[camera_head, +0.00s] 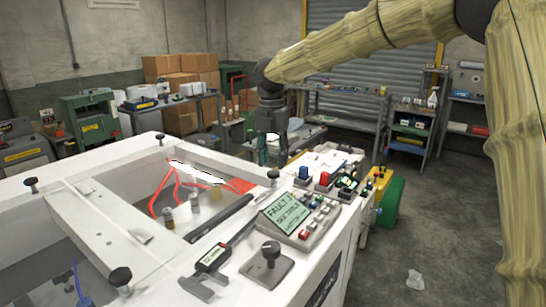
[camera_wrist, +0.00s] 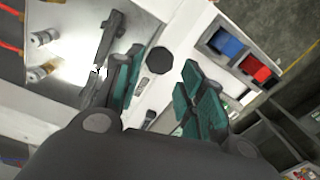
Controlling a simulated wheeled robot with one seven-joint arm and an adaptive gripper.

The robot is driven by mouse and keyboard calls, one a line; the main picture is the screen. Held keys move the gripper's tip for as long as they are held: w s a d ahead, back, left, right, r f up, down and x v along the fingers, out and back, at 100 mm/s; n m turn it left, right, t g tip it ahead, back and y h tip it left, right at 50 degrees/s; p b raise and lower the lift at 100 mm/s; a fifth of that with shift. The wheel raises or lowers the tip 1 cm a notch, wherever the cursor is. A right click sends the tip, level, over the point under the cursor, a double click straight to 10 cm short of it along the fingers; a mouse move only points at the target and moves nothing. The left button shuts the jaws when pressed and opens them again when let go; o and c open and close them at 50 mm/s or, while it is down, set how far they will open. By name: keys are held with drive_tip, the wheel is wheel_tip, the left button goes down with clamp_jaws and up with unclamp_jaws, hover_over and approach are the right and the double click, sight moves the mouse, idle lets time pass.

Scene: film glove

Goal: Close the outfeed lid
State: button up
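A white machine (camera_head: 130,245) with open compartments fills the lower left of the head view. I cannot tell which of its parts is the outfeed lid. Black knobs stand on its frame, one of them (camera_head: 273,176) at the far right corner near my gripper (camera_head: 272,158). In the wrist view a black octagonal knob (camera_wrist: 160,61) lies ahead, between the lines of my teal fingertips (camera_wrist: 160,82). My gripper is open, points down and holds nothing. Whether a finger touches the knob cannot be told.
A control panel (camera_head: 300,215) with a "FAULT" screen stands at the machine's right edge. Blue and red buttons (camera_head: 322,181) sit behind it. A dark bar (camera_head: 220,217) edges the open compartment, which holds red cables (camera_head: 172,180). The floor (camera_head: 425,225) at right is mostly clear.

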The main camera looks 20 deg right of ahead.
drive_tip(key=shift+o, duration=0.5)
drive_tip(key=shift+w+f, duration=0.25)
drive_tip(key=shift+w, duration=0.1)
drive_tip(key=shift+s+r, duration=0.35)
drive_tip(key=shift+s, duration=0.1)
drive_tip(key=shift+w+r, duration=0.2)
drive_tip(key=shift+r, duration=0.15)
wheel_tip(320, 180, up, 11)
